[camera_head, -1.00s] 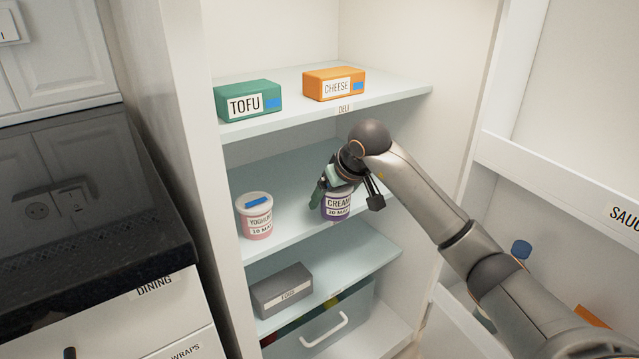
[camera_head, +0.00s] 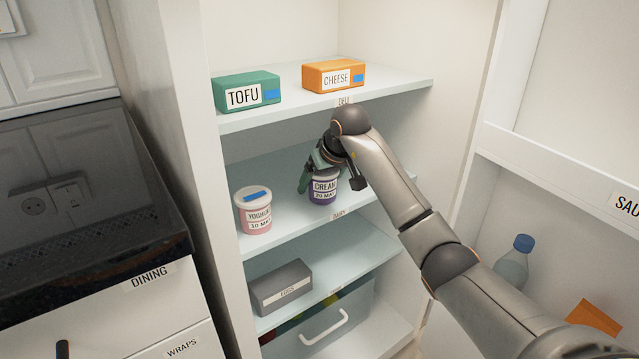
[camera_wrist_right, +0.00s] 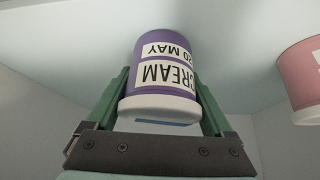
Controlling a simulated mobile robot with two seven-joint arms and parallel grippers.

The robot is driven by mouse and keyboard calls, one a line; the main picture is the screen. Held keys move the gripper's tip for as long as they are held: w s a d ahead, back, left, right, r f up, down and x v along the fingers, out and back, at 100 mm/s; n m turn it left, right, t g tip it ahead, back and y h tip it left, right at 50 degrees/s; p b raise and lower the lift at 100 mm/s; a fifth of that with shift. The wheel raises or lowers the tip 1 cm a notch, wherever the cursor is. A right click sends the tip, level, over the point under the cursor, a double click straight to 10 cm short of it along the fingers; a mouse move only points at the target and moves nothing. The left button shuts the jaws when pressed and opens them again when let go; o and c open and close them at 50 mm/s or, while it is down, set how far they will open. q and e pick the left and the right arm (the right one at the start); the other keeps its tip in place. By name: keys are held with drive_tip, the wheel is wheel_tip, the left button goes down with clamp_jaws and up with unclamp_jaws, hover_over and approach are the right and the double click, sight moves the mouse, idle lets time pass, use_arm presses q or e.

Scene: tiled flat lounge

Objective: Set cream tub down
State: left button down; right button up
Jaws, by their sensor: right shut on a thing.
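The cream tub (camera_head: 323,191) is purple with a white label reading CREAM, 20 MAY. It is at the middle shelf (camera_head: 290,216) of the fridge, right of the pink yoghurt tub (camera_head: 254,212). My right gripper (camera_head: 325,176) is shut on the cream tub from above and behind its front. In the right wrist view the cream tub (camera_wrist_right: 164,62) sits between both green fingers, its white lid toward the palm. Whether its base touches the shelf I cannot tell. My left gripper is not in view.
Green tofu (camera_head: 247,92) and orange cheese (camera_head: 334,77) boxes stand on the shelf above. A grey box (camera_head: 282,287) lies on the shelf below, over a drawer (camera_head: 322,325). The open door at right holds a bottle (camera_head: 513,265). The middle shelf is clear right of the cream tub.

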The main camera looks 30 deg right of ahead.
drive_tip(key=o, duration=1.3)
drive_tip(key=shift+f, duration=0.15)
drive_tip(key=shift+o, duration=0.2)
drive_tip(key=shift+r, duration=0.2)
drive_tip(key=p+v, duration=0.3)
drive_tip(key=v, duration=0.3)
drive_tip(key=shift+s+r, duration=0.15)
drive_tip(key=shift+r, duration=0.25)
drive_tip(key=shift+s+r, duration=0.25)
